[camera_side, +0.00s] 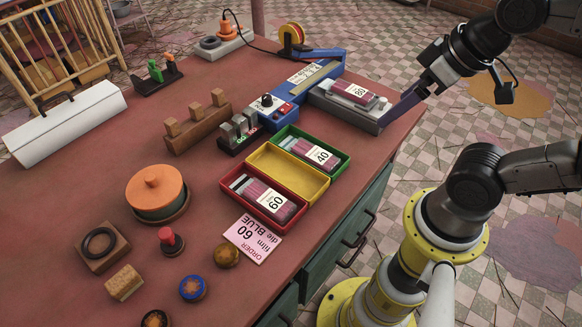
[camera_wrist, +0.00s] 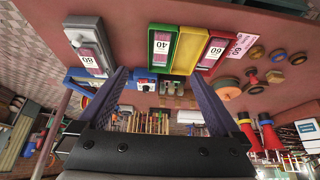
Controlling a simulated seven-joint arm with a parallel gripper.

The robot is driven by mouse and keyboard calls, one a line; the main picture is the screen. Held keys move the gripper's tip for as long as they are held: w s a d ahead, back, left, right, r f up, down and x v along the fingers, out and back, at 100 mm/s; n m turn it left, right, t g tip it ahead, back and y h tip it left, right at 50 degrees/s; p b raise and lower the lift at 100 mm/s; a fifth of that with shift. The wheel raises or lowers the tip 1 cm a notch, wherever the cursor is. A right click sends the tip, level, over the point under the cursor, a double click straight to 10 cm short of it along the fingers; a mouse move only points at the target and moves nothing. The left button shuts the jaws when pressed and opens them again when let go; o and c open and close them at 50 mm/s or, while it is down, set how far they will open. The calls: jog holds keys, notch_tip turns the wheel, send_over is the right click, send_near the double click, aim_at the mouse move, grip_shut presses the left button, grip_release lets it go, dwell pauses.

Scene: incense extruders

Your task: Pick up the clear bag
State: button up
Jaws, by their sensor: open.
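My gripper (camera_side: 400,108) is beside the tray's right end, with one purple finger visible in the side view. In the wrist view my gripper (camera_wrist: 158,73) has its two fingers wide apart with nothing held. The bag lies outside the fingers, beyond the left fingertip. Whether a finger touches the tray is unclear.
A red box (camera_side: 226,190) holds a pack labelled 60, a green box (camera_side: 346,158) one labelled 40; a yellow box (camera_side: 290,172) between them is empty. A pink order card (camera_side: 253,238) reads 60, film die BLUE. A blue device (camera_side: 272,108) adjoins the tray.

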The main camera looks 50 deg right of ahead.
jog(key=w+r+m, duration=0.3)
jog(key=w+m, duration=0.2)
jog(key=m, duration=0.8)
jog(key=m+g, duration=0.1)
jog(key=m, duration=2.2)
send_over(352, 88)
jog(key=s, duration=0.3)
notch_tip(352, 88, down, 15)
jog(key=shift+a+r, duration=0.1)
jog(key=shift+r, duration=0.1)
jog(key=shift+w+x, duration=0.2)
jog(key=shift+x, duration=2.35)
jog(key=shift+r, duration=0.1)
jog(key=c, duration=1.5)
